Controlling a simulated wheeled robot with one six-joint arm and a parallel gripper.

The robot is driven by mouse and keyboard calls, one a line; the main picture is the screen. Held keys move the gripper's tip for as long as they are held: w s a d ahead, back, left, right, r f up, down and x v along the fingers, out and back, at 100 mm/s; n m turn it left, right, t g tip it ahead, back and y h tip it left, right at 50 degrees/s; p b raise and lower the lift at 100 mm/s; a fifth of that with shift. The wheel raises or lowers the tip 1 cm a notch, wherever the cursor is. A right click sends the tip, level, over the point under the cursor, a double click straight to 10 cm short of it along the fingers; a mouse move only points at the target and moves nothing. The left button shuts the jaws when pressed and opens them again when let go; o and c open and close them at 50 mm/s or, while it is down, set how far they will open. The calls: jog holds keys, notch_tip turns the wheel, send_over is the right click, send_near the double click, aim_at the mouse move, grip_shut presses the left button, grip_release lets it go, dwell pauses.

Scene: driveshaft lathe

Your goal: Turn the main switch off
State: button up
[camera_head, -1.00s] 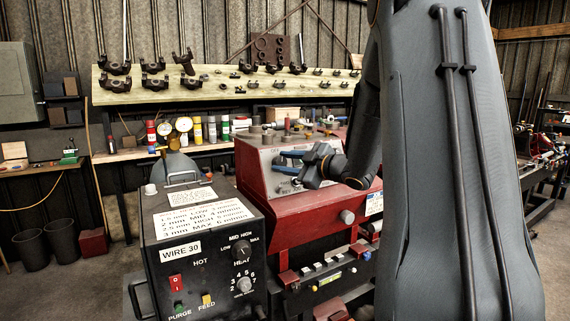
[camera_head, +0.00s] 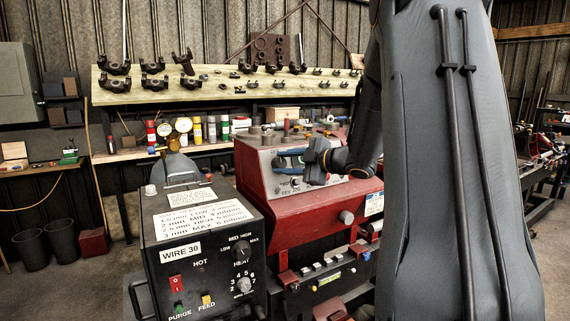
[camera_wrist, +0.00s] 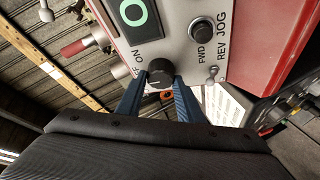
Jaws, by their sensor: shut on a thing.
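The main switch looks to be a round black knob (camera_wrist: 160,70) on the grey control panel (camera_wrist: 178,48). An ON label (camera_wrist: 138,55) is beside it, with a partly hidden label nearby. My gripper (camera_wrist: 160,82) has its two blue fingers on either side of the knob and is shut on it. In the head view my gripper (camera_head: 280,160) reaches the grey panel face (camera_head: 262,160) of the red lathe from the right. The knob is hidden there by the fingers, and its exact pointer angle is hard to read.
A black FWD/REV JOG knob (camera_wrist: 201,30) and a green-ringed button (camera_wrist: 133,12) are close to the fingers. A small lever (camera_wrist: 212,74) is nearby. The black WIRE 30 box (camera_head: 205,262) stands in front of the lathe at left.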

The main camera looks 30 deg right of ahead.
jog(key=o, duration=1.1)
jog(key=shift+c, duration=0.2)
jog(key=b+v, duration=0.1)
jog(key=v, duration=0.6)
jog(key=shift+s+b, duration=0.3)
jog(key=shift+s, duration=0.1)
jog(key=shift+d, duration=0.2)
